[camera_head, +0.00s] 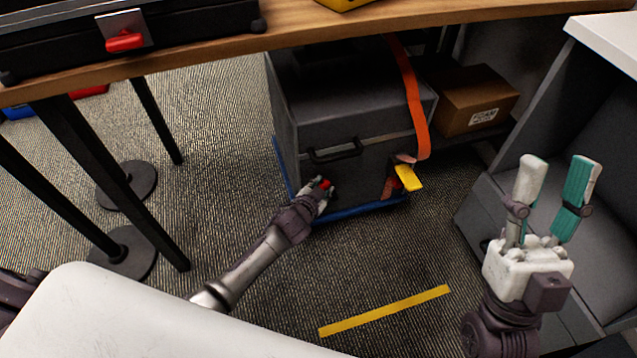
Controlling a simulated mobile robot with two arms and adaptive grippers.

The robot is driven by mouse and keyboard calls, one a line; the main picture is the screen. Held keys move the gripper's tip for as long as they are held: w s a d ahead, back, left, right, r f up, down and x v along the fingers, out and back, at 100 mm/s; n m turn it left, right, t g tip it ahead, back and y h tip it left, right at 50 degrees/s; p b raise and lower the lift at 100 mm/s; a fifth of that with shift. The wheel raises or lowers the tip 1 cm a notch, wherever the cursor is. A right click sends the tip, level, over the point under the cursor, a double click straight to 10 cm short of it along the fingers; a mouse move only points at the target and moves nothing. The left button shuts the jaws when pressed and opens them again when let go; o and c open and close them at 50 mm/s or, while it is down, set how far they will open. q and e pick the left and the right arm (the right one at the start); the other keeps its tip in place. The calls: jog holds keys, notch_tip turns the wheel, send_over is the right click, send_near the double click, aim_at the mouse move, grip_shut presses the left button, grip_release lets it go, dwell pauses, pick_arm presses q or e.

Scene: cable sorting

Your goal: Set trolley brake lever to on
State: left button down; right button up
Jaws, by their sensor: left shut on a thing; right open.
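A blue trolley (358,212) stands on the carpet under the table and bears a large grey case (355,110). My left gripper (326,188) is low at the trolley's front edge, by the lower front of the case. It is shut on a small red part (327,182), which looks like the brake lever. The fingers hide most of that part, so I cannot tell its position. My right gripper (559,165) is raised at the right, open and empty, well apart from the trolley.
An orange strap (411,95) hangs over the case, with a yellow tag (408,178) near its lower end. A cardboard box (468,98) is behind at the right. The wooden table edge (190,52) is overhead. A grey cabinet (530,130) stands at right. Black posts are at left.

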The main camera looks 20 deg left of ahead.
pick_arm(q)
jog(key=shift+w+d+r+m+g+y+p, duration=0.4)
jog(key=shift+d+r+g+y+p, duration=0.15)
jog(key=shift+p, duration=0.6)
pick_arm(e)
jog(key=w+f+g+h, duration=0.2)
jog(key=w+f+g, duration=0.5)
pick_arm(q)
jog(key=shift+w+d+m+g+y+p, duration=0.3)
jog(key=shift+w+d+g+y+p, duration=0.1)
jog(key=shift+d+p, duration=0.2)
jog(key=shift+w+d+m+g+y+p, duration=0.25)
jog(key=shift+d+m+y+p, duration=0.15)
jog(key=shift+p, duration=0.2)
pick_arm(e)
notch_tip(320, 180, down, 11)
jog(key=w+g+h, duration=0.1)
jog(key=g+h, duration=0.1)
jog(key=g, duration=0.4)
jog(key=shift+d+g+h, duration=0.25)
jog(key=shift+g+h, duration=0.15)
pick_arm(q)
jog(key=c, duration=0.8)
grip_release()
jog(key=shift+d, duration=0.1)
jog(key=shift+f, duration=0.1)
